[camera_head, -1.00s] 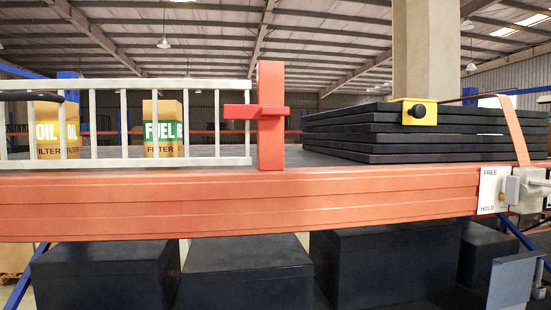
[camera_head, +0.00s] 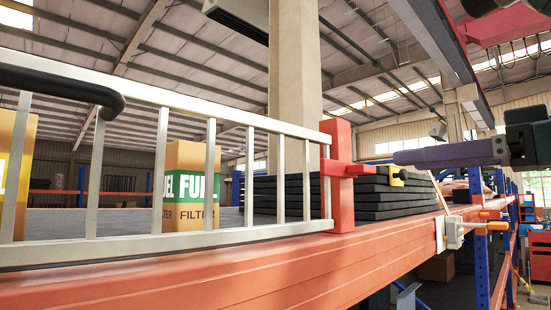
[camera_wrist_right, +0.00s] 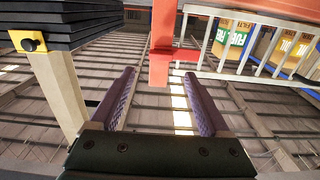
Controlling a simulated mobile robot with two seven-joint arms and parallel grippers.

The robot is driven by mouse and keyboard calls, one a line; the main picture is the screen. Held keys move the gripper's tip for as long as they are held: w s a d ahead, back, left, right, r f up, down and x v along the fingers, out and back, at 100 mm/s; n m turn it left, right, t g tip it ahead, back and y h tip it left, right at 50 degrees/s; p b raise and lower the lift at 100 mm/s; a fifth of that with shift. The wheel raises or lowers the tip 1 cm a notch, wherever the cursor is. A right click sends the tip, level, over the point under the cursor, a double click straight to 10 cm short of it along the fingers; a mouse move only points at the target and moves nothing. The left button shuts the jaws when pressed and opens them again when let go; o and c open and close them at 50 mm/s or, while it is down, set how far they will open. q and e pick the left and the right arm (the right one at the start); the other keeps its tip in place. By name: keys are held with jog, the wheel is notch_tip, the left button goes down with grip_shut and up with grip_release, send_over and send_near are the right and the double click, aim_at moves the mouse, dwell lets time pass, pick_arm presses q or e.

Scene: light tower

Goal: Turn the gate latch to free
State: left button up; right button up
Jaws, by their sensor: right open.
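The gate latch (camera_head: 346,170) is a red crossbar on a red post (camera_head: 341,208). It lies level, its left end across the end of the white gate (camera_head: 165,170). My right gripper (camera_head: 396,157) comes in from the right, apart from the latch, with one purple finger showing in the head view. In the right wrist view both fingers are spread and empty (camera_wrist_right: 160,74). The post (camera_wrist_right: 163,25) and latch (camera_wrist_right: 174,54) appear beyond and between them there, in an upside-down picture. My left gripper is not in view.
The post stands on an orange beam (camera_head: 250,275). Filter boxes (camera_head: 188,190) stand behind the gate, which has a black handle (camera_head: 70,84). Dark stacked slabs (camera_head: 385,197) with a yellow clip (camera_head: 397,176) lie behind the post. A pale switch box (camera_head: 454,232) is on the beam.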

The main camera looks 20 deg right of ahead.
aim_at(370, 166)
jog(key=p+x, duration=0.2)
jog(key=x, duration=0.4)
jog(key=shift+w+a, duration=0.1)
jog(key=shift+w, duration=0.15)
jog(key=shift+c, duration=0.3)
jog(key=c, duration=1.2)
grip_shut()
jog(key=shift+a, duration=0.1)
